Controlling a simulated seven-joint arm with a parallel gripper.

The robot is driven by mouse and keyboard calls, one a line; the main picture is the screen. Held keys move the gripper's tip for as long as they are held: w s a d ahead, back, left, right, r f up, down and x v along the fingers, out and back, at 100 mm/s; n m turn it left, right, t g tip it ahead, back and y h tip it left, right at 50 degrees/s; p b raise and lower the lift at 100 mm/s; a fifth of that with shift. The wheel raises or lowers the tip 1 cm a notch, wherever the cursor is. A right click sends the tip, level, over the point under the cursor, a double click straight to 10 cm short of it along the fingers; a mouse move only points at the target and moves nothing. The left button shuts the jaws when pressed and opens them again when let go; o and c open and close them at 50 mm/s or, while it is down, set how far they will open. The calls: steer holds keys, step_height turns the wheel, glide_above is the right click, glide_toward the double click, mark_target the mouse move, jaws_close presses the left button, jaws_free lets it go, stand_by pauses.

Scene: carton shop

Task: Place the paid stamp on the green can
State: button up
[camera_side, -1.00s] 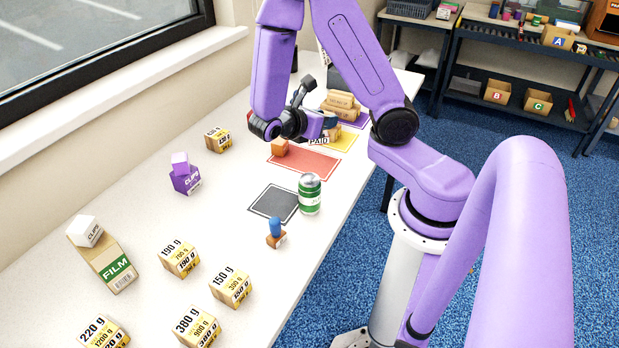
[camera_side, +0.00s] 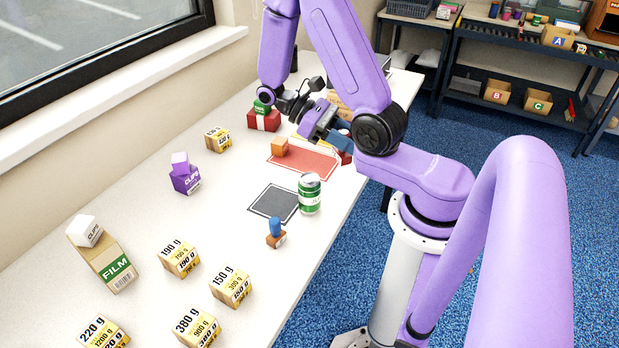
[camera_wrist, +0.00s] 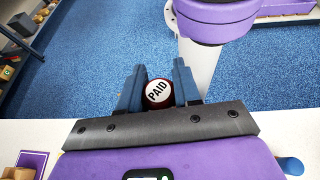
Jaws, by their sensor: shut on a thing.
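My gripper (camera_side: 340,142) is shut on the paid stamp (camera_wrist: 158,93), which sits between the two blue fingers in the wrist view with its round white PAID face showing. In the side view only a dark red bit of the stamp (camera_side: 347,157) shows below the fingers. The gripper is raised near the table's right edge, behind the green can. The green can (camera_side: 309,196) stands upright at the right corner of the dark grey mat (camera_side: 270,203), apart from the gripper. Its pale top looks bare.
An orange block (camera_side: 280,147) sits at the red mat (camera_side: 312,161). A blue-handled stamp (camera_side: 275,234) stands in front of the can. A red box with a green box on top (camera_side: 264,121) is at the back left. Several weight-marked cartons fill the front.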

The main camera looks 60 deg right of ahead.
steer(key=w+a+r+m+t+y, duration=0.2)
steer(key=a+m+t+y, duration=0.4)
steer(key=a+m+y, duration=0.45)
step_height(320, 180, up, 3)
steer(key=m+t, duration=1.7)
glide_above(302, 180)
steer(key=shift+m, duration=0.25)
steer(key=shift+f, duration=3.95)
steer(key=o, duration=1.1)
steer(key=shift+f, duration=0.1)
steer(key=shift+c, duration=0.2)
